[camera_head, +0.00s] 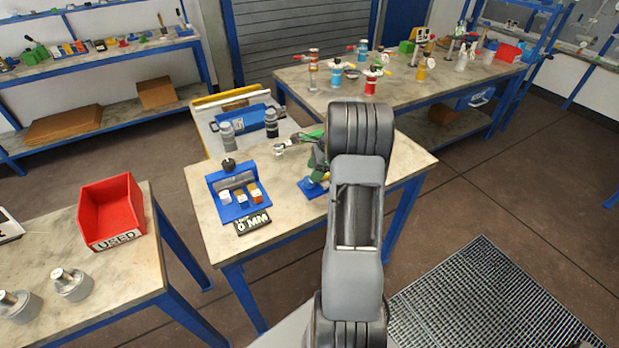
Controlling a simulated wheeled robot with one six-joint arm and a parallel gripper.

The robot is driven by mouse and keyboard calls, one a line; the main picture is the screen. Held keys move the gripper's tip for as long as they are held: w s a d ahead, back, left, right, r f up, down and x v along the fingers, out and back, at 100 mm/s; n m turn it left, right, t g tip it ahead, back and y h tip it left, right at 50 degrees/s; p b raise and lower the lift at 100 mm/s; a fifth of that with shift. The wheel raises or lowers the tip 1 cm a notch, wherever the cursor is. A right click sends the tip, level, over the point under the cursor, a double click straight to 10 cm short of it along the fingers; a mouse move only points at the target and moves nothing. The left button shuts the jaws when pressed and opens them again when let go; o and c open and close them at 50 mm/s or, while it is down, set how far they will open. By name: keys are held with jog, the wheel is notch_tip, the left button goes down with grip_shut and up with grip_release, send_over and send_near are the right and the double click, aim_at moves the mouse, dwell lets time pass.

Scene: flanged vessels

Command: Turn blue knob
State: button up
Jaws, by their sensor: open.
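My grey arm rises through the middle of the picture and hides part of the near table (285,222). My gripper is not visible; the arm's upper end covers that area. Just left of the arm stands a small fixture on a blue base (311,189), with a blue and pale yellow part on it and dark green parts above. It is partly hidden by my arm. No blue knob can be made out for certain there. On the back table, small vessels with blue parts (336,72) stand farther off.
A blue holder (238,204) with small blocks and a black "0 MM" sign (254,223) sit on the near table. A red "USED" bin (110,207) is on the left table. Floor at right, with a grate (490,300), is open.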

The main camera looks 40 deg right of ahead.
aim_at(309, 183)
jog(key=shift+x, duration=1.95)
jog(key=shift+c, duration=0.3)
jog(key=c, duration=0.5)
jog(key=shift+a, duration=0.2)
jog(key=shift+c, duration=0.2)
jog(key=shift+d, duration=0.2)
jog(key=n+g, duration=0.1)
jog(key=n, duration=0.1)
jog(key=n+g, duration=0.1)
jog(key=n, duration=0.2)
jog(key=shift+y, duration=0.3)
jog(key=shift+w+n+g, duration=0.1)
jog(key=shift+n+g, duration=0.9)
jog(key=shift+n, duration=1.5)
